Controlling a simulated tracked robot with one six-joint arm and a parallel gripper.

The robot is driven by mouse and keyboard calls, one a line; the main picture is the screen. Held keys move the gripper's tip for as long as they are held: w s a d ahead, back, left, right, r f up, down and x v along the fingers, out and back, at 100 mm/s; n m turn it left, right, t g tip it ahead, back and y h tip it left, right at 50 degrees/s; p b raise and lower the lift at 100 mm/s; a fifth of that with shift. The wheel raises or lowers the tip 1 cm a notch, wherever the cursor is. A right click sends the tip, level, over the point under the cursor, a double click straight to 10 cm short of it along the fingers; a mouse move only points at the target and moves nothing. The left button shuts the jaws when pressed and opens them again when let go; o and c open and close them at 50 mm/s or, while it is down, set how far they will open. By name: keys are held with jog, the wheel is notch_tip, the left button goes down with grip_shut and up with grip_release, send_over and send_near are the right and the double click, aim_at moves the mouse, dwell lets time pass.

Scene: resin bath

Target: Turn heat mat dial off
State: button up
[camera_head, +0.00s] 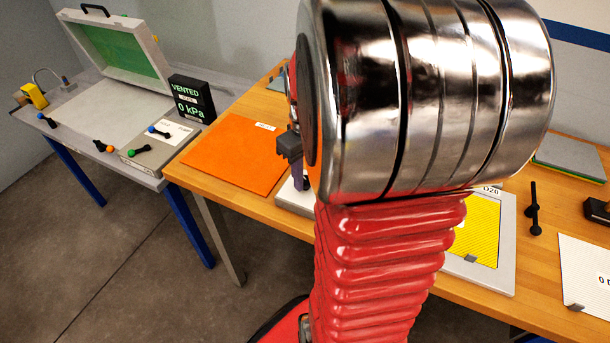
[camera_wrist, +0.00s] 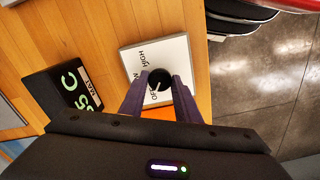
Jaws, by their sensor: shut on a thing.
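The heat mat dial (camera_wrist: 159,80) is a round black knob with a white pointer mark, on a white control box (camera_wrist: 180,52) lettered HIGH and OFF. A third label is partly covered. The pointer seems to slant down toward the OFF lettering, but it is small. My gripper (camera_wrist: 161,79) is shut on the dial, with one purple finger at each side of it. In the head view my gripper (camera_head: 301,180) is mostly hidden behind my arm, over the white box (camera_head: 288,198) at the bench's front edge. The orange mat (camera_head: 232,150) lies flat left of it.
A black display (camera_wrist: 62,98) with green digits stands beside the box. On the left table are an open case with a green panel (camera_head: 118,45) and a vented 0 kPa display (camera_head: 190,98).

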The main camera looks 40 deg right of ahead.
jog(key=shift+s, duration=0.15)
dwell(0.5)
jog(key=o, duration=1)
jog(key=shift+o, duration=0.2)
jog(key=shift+r, duration=0.15)
notch_tip(320, 180, up, 13)
jog(key=shift+r, duration=0.2)
